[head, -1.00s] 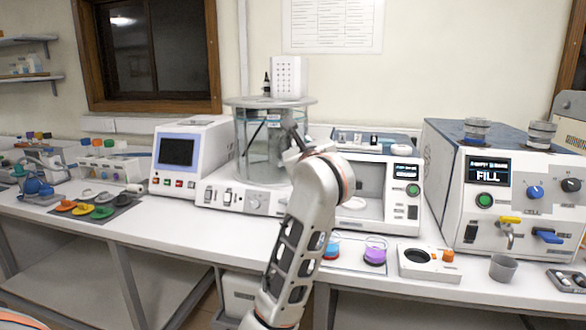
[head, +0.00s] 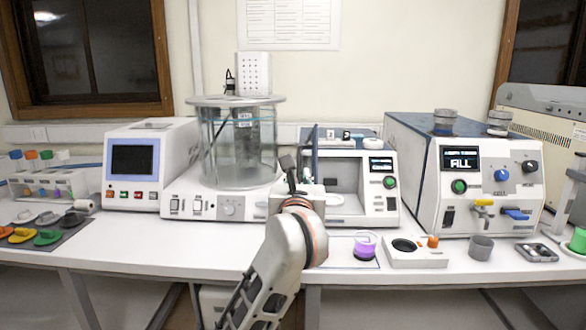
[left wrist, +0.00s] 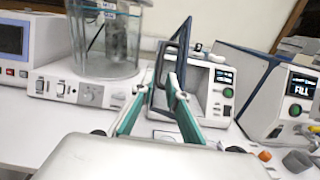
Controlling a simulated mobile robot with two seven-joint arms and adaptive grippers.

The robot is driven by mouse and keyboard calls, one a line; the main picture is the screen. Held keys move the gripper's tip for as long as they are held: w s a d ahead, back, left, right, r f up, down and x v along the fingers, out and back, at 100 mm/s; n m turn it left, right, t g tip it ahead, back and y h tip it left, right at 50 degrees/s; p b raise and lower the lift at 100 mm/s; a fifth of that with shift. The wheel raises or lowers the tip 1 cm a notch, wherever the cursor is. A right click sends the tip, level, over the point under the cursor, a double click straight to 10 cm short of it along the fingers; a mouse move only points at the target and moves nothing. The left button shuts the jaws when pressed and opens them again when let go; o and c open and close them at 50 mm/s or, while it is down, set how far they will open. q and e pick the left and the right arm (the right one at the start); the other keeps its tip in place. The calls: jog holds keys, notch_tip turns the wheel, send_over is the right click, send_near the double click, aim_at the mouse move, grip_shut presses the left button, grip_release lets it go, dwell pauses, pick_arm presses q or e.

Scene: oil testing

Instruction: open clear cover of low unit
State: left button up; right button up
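The low unit (head: 377,208) is a white box with a small screen, a green button and an open-fronted chamber, right of the glass bath. Its clear cover (head: 314,147) has a dark blue frame and stands swung out, nearly edge-on, at the chamber's left side. The cover also shows in the left wrist view (left wrist: 178,48), upright just beyond the fingertips. My left gripper (head: 295,167) is at the cover's free side, its fingertips (left wrist: 162,84) apart with a gap between them. Whether a finger touches the cover is unclear. My right gripper is not in view.
The glass bath (head: 238,145) stands close on the left. A larger unit (head: 468,185) with a FILL screen stands on the right. A purple-topped dish (head: 366,246), a white holder (head: 417,256) and a grey cup (head: 481,248) line the counter front.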

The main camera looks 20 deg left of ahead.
aim_at(299, 168)
pick_arm(q)
jog(key=x, duration=0.6)
jog(key=shift+f+b, duration=0.15)
jog(key=shift+b, duration=0.15)
jog(key=shift+w+a, duration=0.1)
jog(key=shift+w, duration=0.3)
